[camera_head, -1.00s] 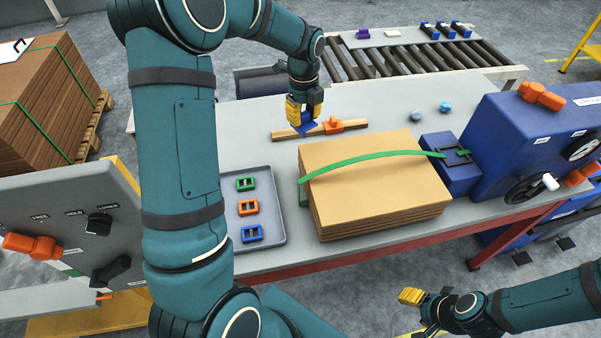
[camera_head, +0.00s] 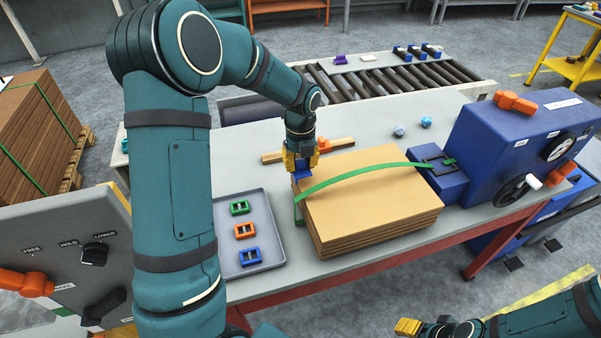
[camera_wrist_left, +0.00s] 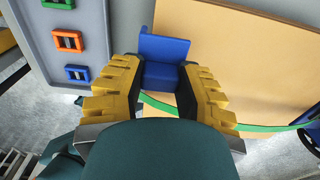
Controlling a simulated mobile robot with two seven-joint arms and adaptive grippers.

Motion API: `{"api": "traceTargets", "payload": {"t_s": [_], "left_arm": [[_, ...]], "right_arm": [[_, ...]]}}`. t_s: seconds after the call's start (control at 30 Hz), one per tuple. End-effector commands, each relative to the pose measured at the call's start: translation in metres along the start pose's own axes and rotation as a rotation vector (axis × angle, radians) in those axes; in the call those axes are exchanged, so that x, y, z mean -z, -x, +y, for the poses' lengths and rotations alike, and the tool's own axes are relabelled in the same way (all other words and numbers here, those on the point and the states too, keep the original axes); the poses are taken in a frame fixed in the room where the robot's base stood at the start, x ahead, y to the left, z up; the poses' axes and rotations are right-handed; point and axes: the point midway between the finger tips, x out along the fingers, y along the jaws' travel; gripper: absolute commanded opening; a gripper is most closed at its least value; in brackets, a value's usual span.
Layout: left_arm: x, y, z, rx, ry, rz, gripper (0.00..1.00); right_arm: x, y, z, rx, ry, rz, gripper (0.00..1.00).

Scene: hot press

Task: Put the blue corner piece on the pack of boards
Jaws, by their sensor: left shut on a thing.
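My left gripper (camera_head: 301,160) is shut on the blue corner piece (camera_head: 303,181) and holds it at the back-left corner of the pack of boards (camera_head: 385,200). In the left wrist view the blue corner piece (camera_wrist_left: 163,52) shows between the yellow fingers of my left gripper (camera_wrist_left: 160,75), overlapping the edge of the tan top board (camera_wrist_left: 245,50). I cannot tell whether it touches the boards. A green strap (camera_head: 360,171) arches over the pack beside the piece. My right gripper (camera_head: 410,327) is at the bottom edge, in front of the table; its jaws are unclear.
A grey tray (camera_head: 270,205) left of the pack holds green, orange and blue buckles. A wooden bar (camera_head: 275,157) with an orange handle lies behind the gripper. A blue strapping machine (camera_head: 500,150) stands at the right. A roller conveyor (camera_head: 345,90) runs behind the table.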

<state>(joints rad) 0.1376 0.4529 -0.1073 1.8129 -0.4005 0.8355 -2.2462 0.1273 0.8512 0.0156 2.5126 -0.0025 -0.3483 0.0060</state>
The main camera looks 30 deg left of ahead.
Motion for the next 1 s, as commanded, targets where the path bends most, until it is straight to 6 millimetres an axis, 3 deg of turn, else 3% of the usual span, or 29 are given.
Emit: {"api": "traceTargets", "payload": {"t_s": [0.1,0.2,0.6,0.63,0.67,1.0], "left_arm": [[0.001,-0.023,0.000,-0.003,0.000,0.003,0.07],[0.000,-0.033,0.000,-0.001,0.000,0.001,0.07],[0.000,-0.037,0.000,-0.001,0.000,0.001,0.07],[0.000,-0.036,0.000,-0.001,0.000,0.001,0.46],[0.000,-0.036,0.000,-0.001,0.000,0.001,0.57],[0.000,-0.034,0.000,0.000,0.001,0.000,0.59]], "right_arm": [[0.000,-0.006,0.002,0.000,0.001,0.001,0.55],[0.000,-0.008,0.003,0.000,0.001,0.002,0.55],[0.001,-0.009,0.003,0.000,0.001,0.004,0.55],[0.001,-0.008,0.003,0.000,0.001,0.004,0.55],[0.001,-0.008,0.003,0.000,0.001,0.004,0.55],[0.001,-0.007,0.003,0.000,0.001,0.004,0.55]]}}
